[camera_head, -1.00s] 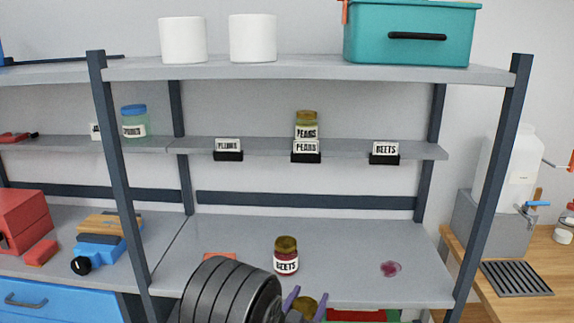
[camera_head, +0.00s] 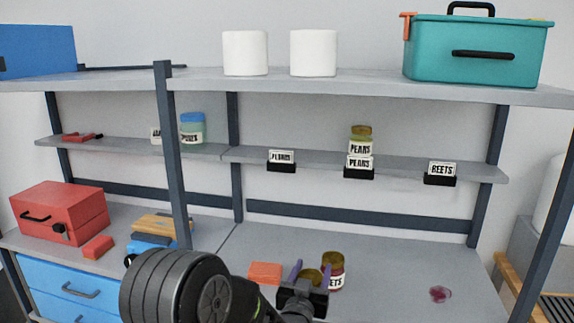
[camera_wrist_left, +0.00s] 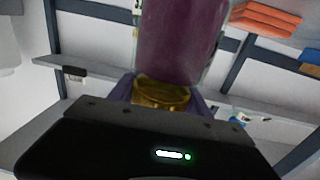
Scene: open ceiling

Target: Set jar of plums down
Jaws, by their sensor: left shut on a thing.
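My left gripper (camera_head: 308,280) is shut on a jar, whose gold lid (camera_head: 312,276) shows between the purple fingers, low in front of the shelf. In the left wrist view the jar of plums (camera_wrist_left: 182,38) has dark purple contents and a gold lid; its label is not readable. The plums sign (camera_head: 281,157) stands on the middle shelf (camera_head: 320,163) at its left, with no jar behind it. A jar of beets (camera_head: 334,272) stands on the lower shelf, just right of the gripper. My right gripper is not in view.
A pears jar (camera_head: 361,134) stands behind the pears sign (camera_head: 359,164). The beets sign (camera_head: 440,171) is at the right. A blue-lidded jar (camera_head: 192,128) stands left.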

